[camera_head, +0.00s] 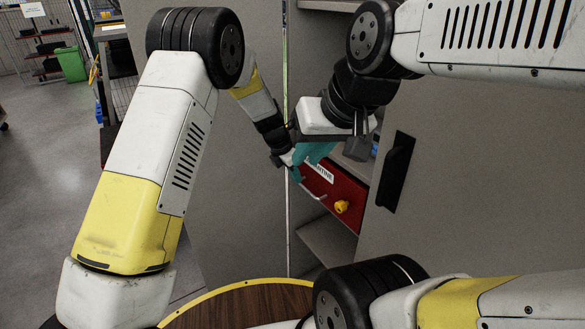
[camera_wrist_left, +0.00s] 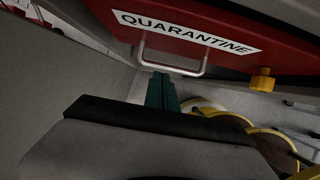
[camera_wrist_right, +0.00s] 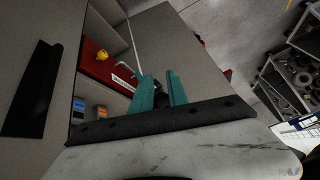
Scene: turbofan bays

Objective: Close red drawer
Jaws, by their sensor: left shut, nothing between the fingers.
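The red drawer (camera_head: 335,193) is in the grey cabinet, with a "QUARANTINE" label, a pale bar handle (camera_head: 313,190) and a yellow knob (camera_head: 342,207). Its front fills the top of the left wrist view (camera_wrist_left: 225,22). I cannot tell exactly how far it stands out. My left gripper (camera_head: 297,174) is shut and empty, its teal fingertips (camera_wrist_left: 162,76) close to the handle (camera_wrist_left: 172,68); contact is unclear. My right gripper (camera_head: 309,158) is above it, near the drawer's upper edge; its teal fingers (camera_wrist_right: 160,80) are apart, with nothing visible between them.
A grey door or panel with a black handle (camera_head: 396,172) stands to the drawer's right. Blue (camera_wrist_right: 78,104) and orange (camera_wrist_right: 101,111) boxes show beyond the drawer's edge in the right wrist view. A round wooden top (camera_head: 245,305) with yellow rim lies below. Open floor is at left.

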